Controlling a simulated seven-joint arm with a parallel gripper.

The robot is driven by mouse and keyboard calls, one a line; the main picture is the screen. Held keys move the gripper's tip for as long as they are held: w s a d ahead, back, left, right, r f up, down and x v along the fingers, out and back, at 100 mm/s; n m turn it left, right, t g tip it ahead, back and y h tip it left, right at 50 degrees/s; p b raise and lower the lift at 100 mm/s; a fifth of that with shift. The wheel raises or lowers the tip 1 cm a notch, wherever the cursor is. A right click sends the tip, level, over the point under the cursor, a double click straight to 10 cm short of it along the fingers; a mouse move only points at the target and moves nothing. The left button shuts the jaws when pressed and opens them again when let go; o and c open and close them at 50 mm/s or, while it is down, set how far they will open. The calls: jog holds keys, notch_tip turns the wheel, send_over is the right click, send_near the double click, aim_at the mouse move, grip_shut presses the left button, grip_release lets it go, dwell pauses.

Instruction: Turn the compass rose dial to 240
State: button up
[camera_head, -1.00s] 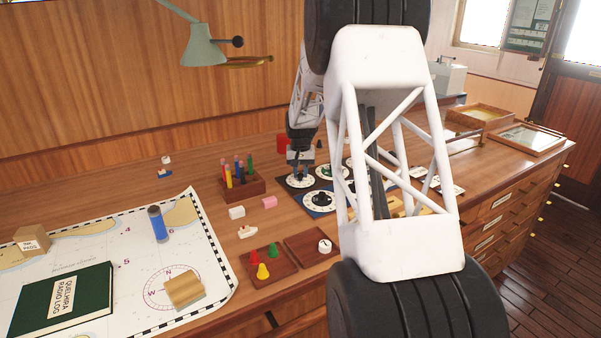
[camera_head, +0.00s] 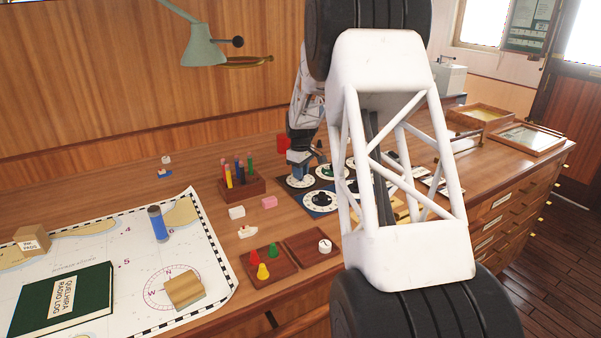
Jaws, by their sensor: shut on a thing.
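My gripper (camera_head: 299,173) points down onto a round dial with a white ring (camera_head: 300,183) on a dark plate, left of the other dials. It is shut on that dial's knob, which the fingers hide. Just in front, a dial with a black knob (camera_head: 320,200) sits on a blue plate. Another dial with a green knob (camera_head: 331,172) lies to the right. Which dial is the compass rose I cannot tell; the markings are too small to read. My arm hides part of the panel on the right.
A wooden holder with coloured pegs (camera_head: 241,187) stands left of the dials, with a pink block (camera_head: 269,202) nearby. Wooden trays (camera_head: 272,276) lie in front. A chart (camera_head: 110,262) with a green book (camera_head: 65,300) covers the left.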

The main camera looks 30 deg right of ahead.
jog(key=n, duration=0.4)
jog(key=shift+n, duration=0.3)
jog(key=n, duration=0.4)
jog(key=shift+r, duration=0.1)
jog(key=o, duration=0.9)
jog(key=shift+o, duration=0.2)
jog(key=shift+r, duration=3.85)
